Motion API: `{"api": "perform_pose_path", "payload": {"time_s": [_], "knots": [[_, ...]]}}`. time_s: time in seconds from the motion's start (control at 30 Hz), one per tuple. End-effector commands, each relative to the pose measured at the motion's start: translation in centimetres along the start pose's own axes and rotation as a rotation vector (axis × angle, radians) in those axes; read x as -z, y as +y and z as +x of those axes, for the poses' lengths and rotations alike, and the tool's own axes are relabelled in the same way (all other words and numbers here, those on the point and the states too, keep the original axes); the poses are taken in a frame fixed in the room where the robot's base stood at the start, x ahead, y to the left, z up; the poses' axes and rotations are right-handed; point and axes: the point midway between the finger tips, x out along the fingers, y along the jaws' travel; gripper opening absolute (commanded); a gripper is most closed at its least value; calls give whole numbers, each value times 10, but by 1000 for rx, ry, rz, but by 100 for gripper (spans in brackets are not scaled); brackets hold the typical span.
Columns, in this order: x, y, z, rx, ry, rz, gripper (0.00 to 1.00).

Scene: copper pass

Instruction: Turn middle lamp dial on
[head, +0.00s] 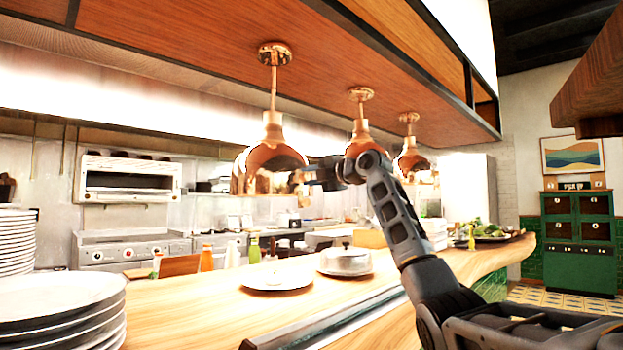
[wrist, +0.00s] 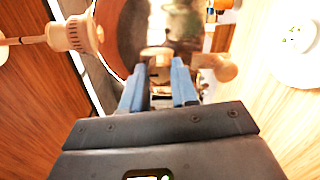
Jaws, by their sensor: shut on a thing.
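Three copper lamps hang in a row over the counter: a left lamp (head: 270,155), the middle lamp (head: 361,133) and a right lamp (head: 409,158). In the head view my gripper (head: 308,177) points left, across the gap between the left and middle lamps. In the wrist view the blue fingers of my gripper (wrist: 157,67) are shut on a small round brass dial (wrist: 156,53). A copper lampshade (wrist: 120,32) is close by on the left. I cannot tell for certain which lamp the held dial belongs to, and its marking is hidden.
Plate stacks (head: 60,310) stand at the left. The wooden canopy (head: 190,35) is close above the lamps.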

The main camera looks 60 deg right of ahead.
Motion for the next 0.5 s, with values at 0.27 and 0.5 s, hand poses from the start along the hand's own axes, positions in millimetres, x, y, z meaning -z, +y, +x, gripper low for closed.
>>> {"api": "perform_pose_path", "payload": {"time_s": [0.27,0.5], "knots": [[1,-3,1,6,2,-6,0],[1,-3,1,5,2,-5,37]]}}
